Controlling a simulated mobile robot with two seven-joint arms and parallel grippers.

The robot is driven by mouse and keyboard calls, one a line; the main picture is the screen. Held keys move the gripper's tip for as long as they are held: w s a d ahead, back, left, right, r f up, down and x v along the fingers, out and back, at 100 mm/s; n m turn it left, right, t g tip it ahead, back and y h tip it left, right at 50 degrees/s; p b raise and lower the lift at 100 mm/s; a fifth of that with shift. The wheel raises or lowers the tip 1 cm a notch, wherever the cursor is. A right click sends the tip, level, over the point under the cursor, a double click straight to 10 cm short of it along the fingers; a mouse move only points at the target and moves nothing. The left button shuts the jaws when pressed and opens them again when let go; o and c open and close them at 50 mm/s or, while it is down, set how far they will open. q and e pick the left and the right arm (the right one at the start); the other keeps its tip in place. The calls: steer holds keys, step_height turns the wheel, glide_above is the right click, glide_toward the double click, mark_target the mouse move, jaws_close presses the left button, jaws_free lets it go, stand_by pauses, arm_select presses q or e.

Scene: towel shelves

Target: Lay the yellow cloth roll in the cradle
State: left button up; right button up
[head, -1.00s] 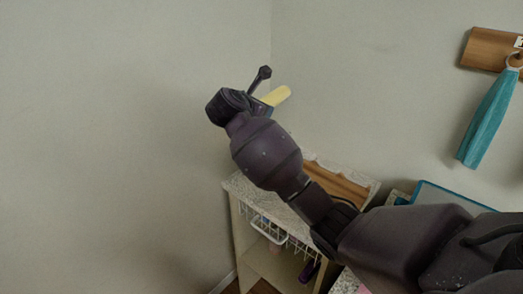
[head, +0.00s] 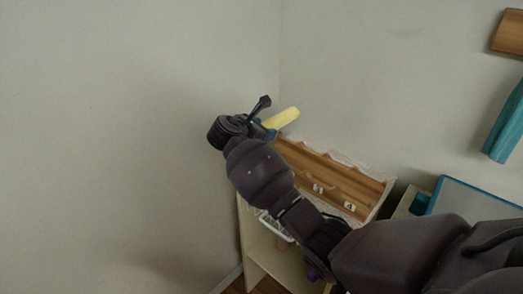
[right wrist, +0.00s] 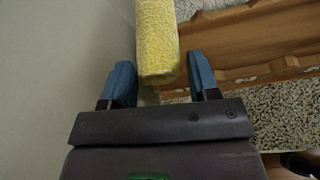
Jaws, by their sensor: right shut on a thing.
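The yellow cloth roll (head: 281,118) sticks out of my right gripper (head: 264,128) in the head view, above the far left end of a wooden cradle rack (head: 357,183). In the right wrist view the roll (right wrist: 157,35) lies between the two blue fingers of my right gripper (right wrist: 160,82), which is shut on it. The notched wooden rack (right wrist: 235,42) shows behind and to the right of the roll there. The roll appears held above the rack; my arm hides part of the rack. My left gripper is not in view.
The rack stands on a shelf unit (head: 262,254) in the wall corner, with small number tags (head: 350,206) on its front. A blue-edged tray or board (head: 470,197) is to the right. A teal towel (head: 505,125) hangs on the right wall.

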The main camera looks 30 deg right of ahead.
step_height(320, 180, down, 7)
steer(key=shift+r+b, duration=0.2)
steer(key=shift+b, duration=0.6)
steer(key=shift+f, duration=0.15)
steer(key=shift+f, duration=0.35)
steer(key=o, duration=0.9)
steer(key=shift+f, duration=0.1)
